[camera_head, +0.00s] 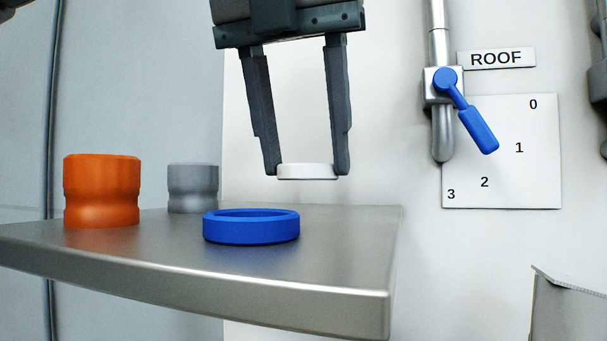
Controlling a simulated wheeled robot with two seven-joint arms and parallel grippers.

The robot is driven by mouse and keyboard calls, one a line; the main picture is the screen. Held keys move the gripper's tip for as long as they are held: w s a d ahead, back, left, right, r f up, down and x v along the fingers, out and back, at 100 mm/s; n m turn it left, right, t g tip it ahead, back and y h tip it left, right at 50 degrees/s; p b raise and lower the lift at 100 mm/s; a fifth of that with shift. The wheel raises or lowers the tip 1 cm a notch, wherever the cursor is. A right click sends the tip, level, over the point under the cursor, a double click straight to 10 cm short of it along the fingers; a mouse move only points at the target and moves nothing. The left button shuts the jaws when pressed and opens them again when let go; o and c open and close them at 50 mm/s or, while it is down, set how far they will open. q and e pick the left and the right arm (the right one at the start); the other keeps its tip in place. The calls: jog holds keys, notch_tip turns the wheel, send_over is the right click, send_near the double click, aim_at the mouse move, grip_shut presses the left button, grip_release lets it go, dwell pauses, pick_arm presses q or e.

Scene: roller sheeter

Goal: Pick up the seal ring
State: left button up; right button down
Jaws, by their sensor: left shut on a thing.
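My left gripper (307,171) comes down from the top of the head view, fingers pointing down. It is shut on a flat white ring-like piece (307,172), which looks like the seal ring, held level between the fingertips. The piece is in the air above the metal shelf (330,279), apart from it. A blue ring (251,234) lies flat on the shelf, below and left of the held piece. My right gripper is not in view.
An orange grooved cylinder (101,191) and a smaller grey one (193,188) stand on the shelf at left. On the wall at right are a blue lever (472,120) on a pipe, a ROOF label (496,58) and a numbered plate (520,170). A grey box edge (568,308) shows lower right.

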pick_arm(q)
notch_tip(320, 180, up, 6)
jog(key=shift+r, duration=0.2)
dwell(0.8)
